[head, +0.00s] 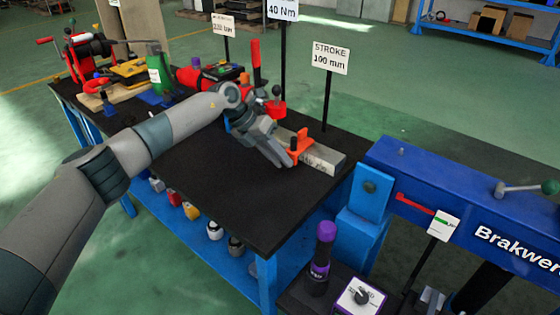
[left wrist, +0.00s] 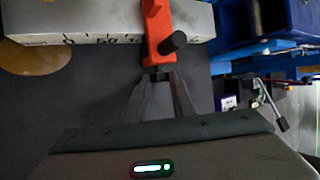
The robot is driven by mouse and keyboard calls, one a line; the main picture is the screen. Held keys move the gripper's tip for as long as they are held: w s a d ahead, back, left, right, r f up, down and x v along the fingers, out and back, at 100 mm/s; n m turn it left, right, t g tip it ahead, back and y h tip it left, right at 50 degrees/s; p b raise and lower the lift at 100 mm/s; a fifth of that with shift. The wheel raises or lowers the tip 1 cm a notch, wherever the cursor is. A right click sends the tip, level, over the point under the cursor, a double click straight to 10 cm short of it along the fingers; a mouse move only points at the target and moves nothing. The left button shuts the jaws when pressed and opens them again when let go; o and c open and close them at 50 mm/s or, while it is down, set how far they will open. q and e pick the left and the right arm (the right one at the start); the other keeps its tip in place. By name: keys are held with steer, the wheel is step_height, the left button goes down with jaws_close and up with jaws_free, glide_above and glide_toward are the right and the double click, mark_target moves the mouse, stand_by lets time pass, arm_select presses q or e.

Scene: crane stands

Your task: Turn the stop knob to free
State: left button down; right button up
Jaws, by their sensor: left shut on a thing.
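An orange stop (head: 300,147) sits across a grey steel bar (head: 324,159) with scale marks, on the black bench top. A small black knob (head: 293,145) sticks out from the stop; in the left wrist view the black knob (left wrist: 173,43) is to the right of the orange body (left wrist: 155,22). My left gripper (head: 286,160) is at the stop's near end. My right gripper is not in view.
A sign (head: 330,58) reading "STROKE 100 mm" stands behind the bar. A blue Brakwer-marked beam (head: 465,205) is to the right. A purple-topped cylinder (head: 322,250) stands in front of it. The near bench top (head: 240,205) is clear; tools crowd its far left.

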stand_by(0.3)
arm_select(q)
steer(key=c, duration=1.5)
jaws_free()
